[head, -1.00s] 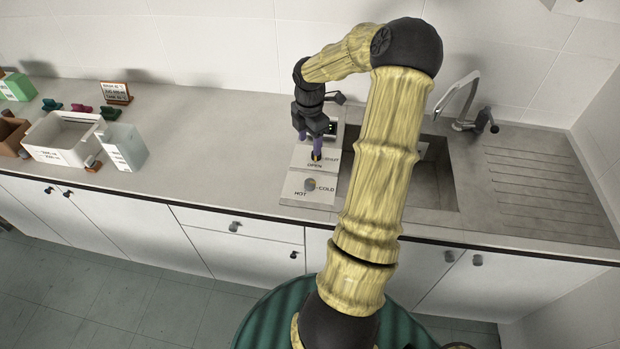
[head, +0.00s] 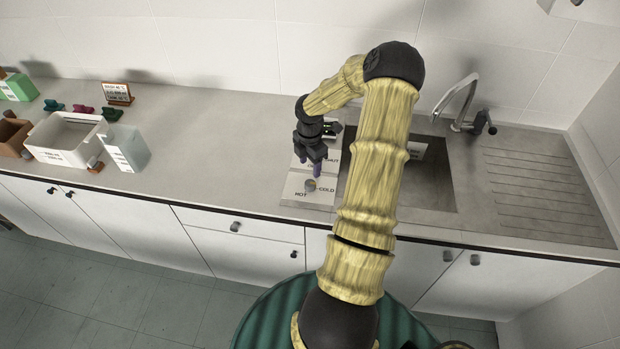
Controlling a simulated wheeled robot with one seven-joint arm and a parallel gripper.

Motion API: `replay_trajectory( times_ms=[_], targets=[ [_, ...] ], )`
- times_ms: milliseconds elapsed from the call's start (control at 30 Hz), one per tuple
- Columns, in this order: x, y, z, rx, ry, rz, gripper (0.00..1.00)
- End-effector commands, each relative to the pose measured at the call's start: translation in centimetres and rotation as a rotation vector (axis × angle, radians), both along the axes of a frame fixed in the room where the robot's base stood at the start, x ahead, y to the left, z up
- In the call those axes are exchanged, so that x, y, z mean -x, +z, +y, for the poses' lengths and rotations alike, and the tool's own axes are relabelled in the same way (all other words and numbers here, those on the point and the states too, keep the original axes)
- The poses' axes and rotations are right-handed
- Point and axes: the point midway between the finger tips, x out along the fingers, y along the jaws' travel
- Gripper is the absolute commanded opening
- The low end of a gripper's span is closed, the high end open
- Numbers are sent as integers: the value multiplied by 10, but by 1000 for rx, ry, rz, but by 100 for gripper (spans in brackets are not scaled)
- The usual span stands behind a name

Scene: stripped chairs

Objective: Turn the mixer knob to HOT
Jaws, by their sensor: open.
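The mixer knob (head: 311,186) is a small round grey knob on a light panel (head: 296,200) at the counter's front edge, left of the sink. HOT is printed at its lower left and COLD at its right. My gripper (head: 310,172) points down just above and behind the knob. I cannot tell whether a fingertip touches the knob. The upper plate with the SHUT lettering is mostly hidden behind my gripper.
The sink (head: 440,190) with its tap (head: 462,100) lies right of the panel, partly behind my arm. A white bin (head: 60,152), a pale container (head: 128,150) and a small sign (head: 117,93) stand at the left. The counter between is clear.

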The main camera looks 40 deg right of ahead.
Motion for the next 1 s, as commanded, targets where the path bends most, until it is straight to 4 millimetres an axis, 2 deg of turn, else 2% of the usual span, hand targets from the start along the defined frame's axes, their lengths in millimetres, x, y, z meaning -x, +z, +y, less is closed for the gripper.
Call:
replay_trajectory(
  times_ms=[200,433,600,867,1000],
  targets=[
    [0,-37,1,-3,0,3,55],
    [0,-70,0,-1,-1,1,55],
    [0,-82,0,0,-1,0,55],
    [0,-84,-1,1,-2,-1,55],
    [1,-84,-2,1,-4,-1,31]
  ],
)
